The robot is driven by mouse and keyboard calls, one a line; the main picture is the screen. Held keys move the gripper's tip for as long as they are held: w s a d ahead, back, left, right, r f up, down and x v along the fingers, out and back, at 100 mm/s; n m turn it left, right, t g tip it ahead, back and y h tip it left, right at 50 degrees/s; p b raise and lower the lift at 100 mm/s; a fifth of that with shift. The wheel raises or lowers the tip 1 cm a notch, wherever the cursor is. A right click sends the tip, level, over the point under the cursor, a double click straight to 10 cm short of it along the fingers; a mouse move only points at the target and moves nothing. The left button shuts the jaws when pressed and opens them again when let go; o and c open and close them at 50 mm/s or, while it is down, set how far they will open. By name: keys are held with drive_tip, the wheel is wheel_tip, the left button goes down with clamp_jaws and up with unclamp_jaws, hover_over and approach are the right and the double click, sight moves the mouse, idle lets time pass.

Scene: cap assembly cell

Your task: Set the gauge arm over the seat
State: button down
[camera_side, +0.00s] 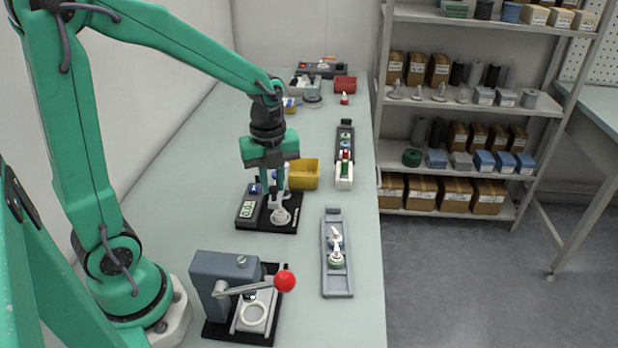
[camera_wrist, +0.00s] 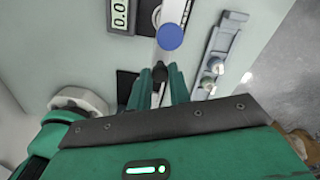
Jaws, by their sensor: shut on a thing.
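The gauge stands mid-table on a black base (camera_side: 275,225), with a digital readout (camera_side: 249,209) at its left; the readout also shows in the wrist view (camera_wrist: 120,14). A pale round seat (camera_side: 281,216) is on the base. My gripper (camera_side: 275,187) is lowered over the gauge. In the wrist view its fingers (camera_wrist: 160,80) are shut on a dark end piece of what looks like the gauge arm (camera_wrist: 168,56), a pale bar carrying a blue disc (camera_wrist: 170,37). The fingers hide part of the arm, and I cannot tell whether it is over the seat.
A press with a red ball handle (camera_side: 285,281) stands in front. A grey tray (camera_side: 337,285) with small capped parts lies to the right, and a yellow bin (camera_side: 304,174) behind. A dark rack (camera_side: 344,140) is farther back. Bare table lies between gauge and grey tray.

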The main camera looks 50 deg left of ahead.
drive_tip(key=c, duration=1.3)
unclamp_jaws()
drive_tip(key=shift+r, duration=0.1)
drive_tip(key=shift+r, duration=3.85)
drive_tip(key=shift+s+r, duration=0.1)
drive_tip(key=s+d+r+n+t, duration=0.3)
drive_tip(key=s+n, duration=0.7)
drive_tip(key=n, duration=1.2)
drive_tip(key=t, duration=0.2)
drive_tip(key=shift+d+t, duration=0.2)
drive_tip(key=shift+t, duration=0.1)
